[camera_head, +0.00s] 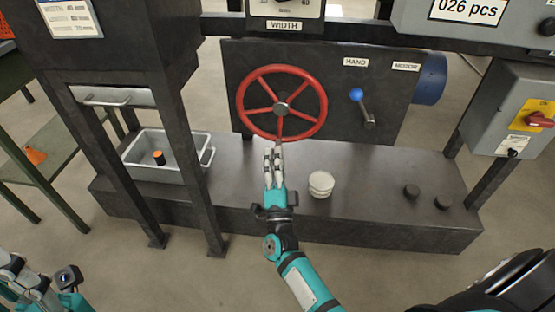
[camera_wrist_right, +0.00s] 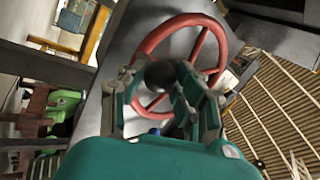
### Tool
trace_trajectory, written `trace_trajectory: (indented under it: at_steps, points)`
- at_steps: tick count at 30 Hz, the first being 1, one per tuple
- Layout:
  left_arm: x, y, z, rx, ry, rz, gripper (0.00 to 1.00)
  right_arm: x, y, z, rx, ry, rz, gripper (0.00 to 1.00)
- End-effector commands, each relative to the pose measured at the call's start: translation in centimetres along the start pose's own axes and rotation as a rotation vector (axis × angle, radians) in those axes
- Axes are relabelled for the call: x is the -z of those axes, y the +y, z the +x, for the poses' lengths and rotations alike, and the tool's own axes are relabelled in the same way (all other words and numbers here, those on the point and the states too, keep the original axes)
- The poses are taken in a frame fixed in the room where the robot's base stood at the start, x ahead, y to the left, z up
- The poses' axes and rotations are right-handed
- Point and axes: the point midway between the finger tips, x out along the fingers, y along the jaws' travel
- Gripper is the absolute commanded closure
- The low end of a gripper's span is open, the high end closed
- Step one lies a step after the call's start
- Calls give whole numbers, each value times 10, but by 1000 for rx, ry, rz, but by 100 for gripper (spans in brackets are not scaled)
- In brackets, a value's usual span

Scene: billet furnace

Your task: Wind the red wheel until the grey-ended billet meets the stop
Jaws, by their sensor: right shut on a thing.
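The red wheel (camera_head: 322,104) stands upright on the dark panel, with several spokes and a grey hub. In the right wrist view the wheel (camera_wrist_right: 146,44) rises beyond my right gripper's fingers (camera_wrist_right: 168,100), which hide part of the lower rim. My left gripper (camera_head: 38,284) shows only partly at the lower left corner, away from the wheel; its jaw state is unclear. I cannot make out a grey-ended billet or the stop.
A blue-knobbed lever (camera_head: 367,111) is right of the wheel, near the HAND label. A grey tray (camera_head: 140,174) with an orange-topped dark piece (camera_head: 159,158) sits left on the base. A white round stack (camera_head: 321,184) and two dark pucks (camera_head: 411,191) lie right of my arm.

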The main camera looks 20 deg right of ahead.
Motion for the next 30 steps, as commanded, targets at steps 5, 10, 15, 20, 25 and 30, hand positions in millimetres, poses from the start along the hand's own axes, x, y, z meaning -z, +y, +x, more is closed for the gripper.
trace_trajectory:
  at_steps: [5, 10, 15, 20, 25, 30]
  points:
    - [0, 0, 0, 0, -1, 0, 100, -2, 0, 0, 0, -5, 0, 64]
    - [0, 0, 0, 0, -2, 0, 100, -1, 0, 0, 0, -3, -1, 43]
    - [0, 0, 0, 0, -2, 0, 100, -1, 0, 0, 0, -2, -1, 43]
    - [0, 0, 0, 1, -1, 1, 100, -1, 0, -4, 0, -2, -2, 43]
    - [0, 0, 0, 0, -1, 1, 100, -1, 1, -30, -3, -5, -3, 43]
    - [0, 0, 0, 0, -1, 1, 100, -1, 1, -68, -4, -5, -2, 43]
